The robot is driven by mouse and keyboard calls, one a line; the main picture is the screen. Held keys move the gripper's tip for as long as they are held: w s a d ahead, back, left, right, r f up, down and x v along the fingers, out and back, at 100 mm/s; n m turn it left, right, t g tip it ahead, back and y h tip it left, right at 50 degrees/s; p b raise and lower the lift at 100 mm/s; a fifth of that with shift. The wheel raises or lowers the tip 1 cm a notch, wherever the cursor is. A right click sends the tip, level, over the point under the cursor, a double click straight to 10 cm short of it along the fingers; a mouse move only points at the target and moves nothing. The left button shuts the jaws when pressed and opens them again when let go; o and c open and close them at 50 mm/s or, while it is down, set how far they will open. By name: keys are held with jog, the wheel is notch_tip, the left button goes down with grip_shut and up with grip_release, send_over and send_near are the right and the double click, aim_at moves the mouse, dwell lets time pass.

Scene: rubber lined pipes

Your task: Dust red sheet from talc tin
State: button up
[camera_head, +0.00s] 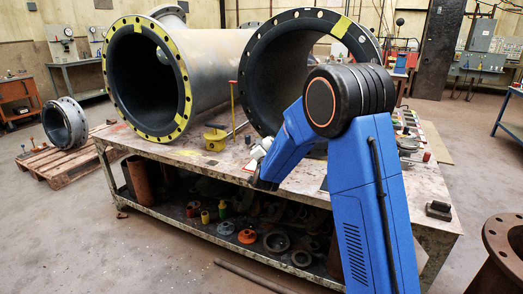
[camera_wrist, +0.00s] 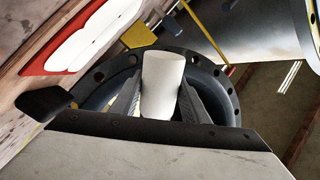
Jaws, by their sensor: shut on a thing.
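The white talc tin (camera_wrist: 162,82) stands between the two dark fingers of my gripper (camera_wrist: 160,105) in the wrist view. The fingers are shut on its sides. The red sheet (camera_wrist: 42,52) lies at the upper left of that view, cut off by the frame. A broad white patch covers much of it, leaving a red border. The tin is apart from the sheet in the picture, to its lower right.
Large flanged pipes (camera_head: 190,65) stand on the bench (camera_head: 190,155). In the wrist view a dark ring with bolt holes (camera_wrist: 222,80) lies behind my fingers. Small parts fill the lower shelf.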

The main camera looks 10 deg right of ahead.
aim_at(271, 141)
jog(key=d+r+n, duration=0.1)
jog(key=n, duration=0.1)
jog(key=d+r+n, duration=0.1)
jog(key=n, duration=0.1)
jog(key=d+r+n, duration=0.1)
jog(key=n, duration=0.2)
jog(key=shift+s, duration=0.25)
jog(key=n, duration=0.1)
jog(key=d+r+n, duration=0.1)
jog(key=n, duration=0.1)
jog(key=shift+s+d+r, duration=0.1)
jog(key=shift+s, duration=0.1)
